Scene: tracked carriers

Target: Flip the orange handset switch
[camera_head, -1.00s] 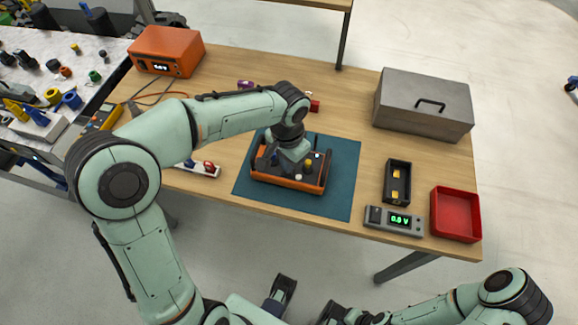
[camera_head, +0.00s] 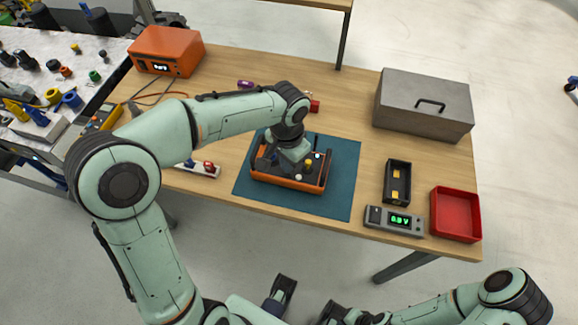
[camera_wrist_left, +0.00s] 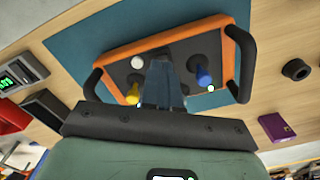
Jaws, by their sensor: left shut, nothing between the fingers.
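The orange handset (camera_head: 290,182) lies on the teal mat (camera_head: 340,190), a dark panel inside its orange frame. In the left wrist view the handset (camera_wrist_left: 178,34) shows a blue lever (camera_wrist_left: 203,75), a yellow lever (camera_wrist_left: 132,93), a white knob (camera_wrist_left: 137,62) and a small white spot near one edge. My left gripper (camera_wrist_left: 158,62) is shut and empty over the panel, between the blue and yellow levers. I cannot tell whether its tips touch anything. The panel behind the fingers is hidden. My right arm is low in the head view; its finger state is unclear.
An orange power unit (camera_head: 167,52) stands at the back left. Bare wood separates the mat from the toolbox.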

